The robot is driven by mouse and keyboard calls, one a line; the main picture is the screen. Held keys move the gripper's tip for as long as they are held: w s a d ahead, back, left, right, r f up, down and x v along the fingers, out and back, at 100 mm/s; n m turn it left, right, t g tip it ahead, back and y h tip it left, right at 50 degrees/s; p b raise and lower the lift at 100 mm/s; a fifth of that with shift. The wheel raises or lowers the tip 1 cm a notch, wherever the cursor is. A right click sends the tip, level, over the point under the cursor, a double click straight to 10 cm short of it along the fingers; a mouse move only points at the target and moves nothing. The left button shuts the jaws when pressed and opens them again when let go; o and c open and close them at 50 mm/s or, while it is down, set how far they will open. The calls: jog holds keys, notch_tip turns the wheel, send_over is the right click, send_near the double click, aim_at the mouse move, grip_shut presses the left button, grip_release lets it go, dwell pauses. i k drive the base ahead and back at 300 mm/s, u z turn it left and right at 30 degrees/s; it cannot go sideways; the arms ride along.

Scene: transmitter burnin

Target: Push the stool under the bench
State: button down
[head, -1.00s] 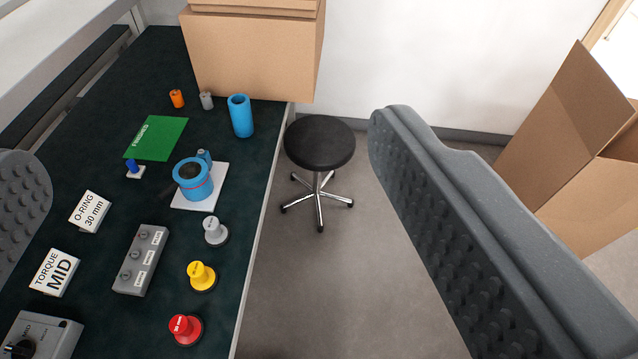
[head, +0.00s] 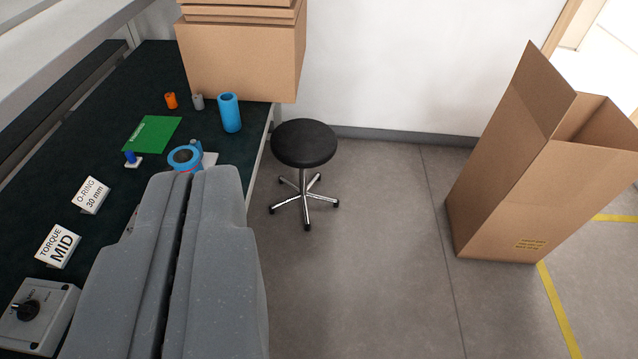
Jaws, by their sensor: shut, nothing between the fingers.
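The stool (head: 304,144) has a round black seat and a chrome base with several legs. It stands upright on the grey floor just right of the bench's far end, beside the bench and not under it. The bench (head: 150,75) has a dark green top and runs along the left. My gripper (head: 205,172) is shut and empty, its two grey fingers together at the lower left. It shows over the bench's right edge, nearer to me than the stool, and appears apart from it. It hides part of the bench top.
Cardboard boxes (head: 240,60) stand on the bench's far end. A large open carton (head: 520,190) stands on the floor at right. A blue cylinder (head: 230,112), a green mat (head: 152,134) and label blocks (head: 58,246) are on the bench. The floor (head: 370,260) between stool and carton is clear.

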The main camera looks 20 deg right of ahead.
aim_at(303, 145)
jog(key=z, duration=1.85)
jog(key=i, duration=2.05)
jog(key=u, duration=2.55)
jog(key=i, duration=1)
jog(key=z, duration=0.05)
